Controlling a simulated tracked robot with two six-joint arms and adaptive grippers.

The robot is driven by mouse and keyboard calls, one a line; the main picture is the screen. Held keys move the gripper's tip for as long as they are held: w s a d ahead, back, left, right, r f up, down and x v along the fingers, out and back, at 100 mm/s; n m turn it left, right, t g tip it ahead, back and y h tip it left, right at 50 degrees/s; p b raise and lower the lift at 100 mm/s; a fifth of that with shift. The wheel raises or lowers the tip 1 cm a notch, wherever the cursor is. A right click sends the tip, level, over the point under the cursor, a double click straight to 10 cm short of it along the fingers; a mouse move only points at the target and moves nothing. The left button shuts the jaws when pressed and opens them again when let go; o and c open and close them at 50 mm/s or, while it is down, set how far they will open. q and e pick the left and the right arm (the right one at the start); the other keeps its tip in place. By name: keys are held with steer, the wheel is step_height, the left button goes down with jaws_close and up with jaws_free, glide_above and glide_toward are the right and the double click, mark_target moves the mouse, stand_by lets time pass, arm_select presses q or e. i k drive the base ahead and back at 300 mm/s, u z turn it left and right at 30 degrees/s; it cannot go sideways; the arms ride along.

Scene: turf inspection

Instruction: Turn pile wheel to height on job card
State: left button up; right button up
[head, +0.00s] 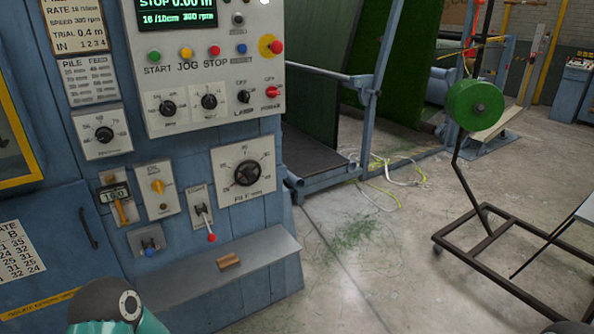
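The pile wheel (248,173) is a black knob on a light plate marked "PILE", low on the right of the blue machine front. Numbers ring it, but its pointer setting is too small to read surely. The job card (77,24) is at the top left, cut by the picture's top edge; rate, speed and trial lines show, and no pile height line is in view. A pile/feed table (88,80) hangs below it. A teal and grey part of my arm shows at the bottom left. Neither gripper's fingers are in view.
The control panel (212,75) has buttons and knobs above the wheel. A red-tipped lever (206,222) is left of the wheel. A shelf (200,275) with a small brown block (229,262) juts out below. A dark cart frame (500,245) stands right; open floor lies between.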

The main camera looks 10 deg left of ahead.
mark_target(249, 173)
steer(key=i, duration=1.25)
steer(key=u, duration=0.75)
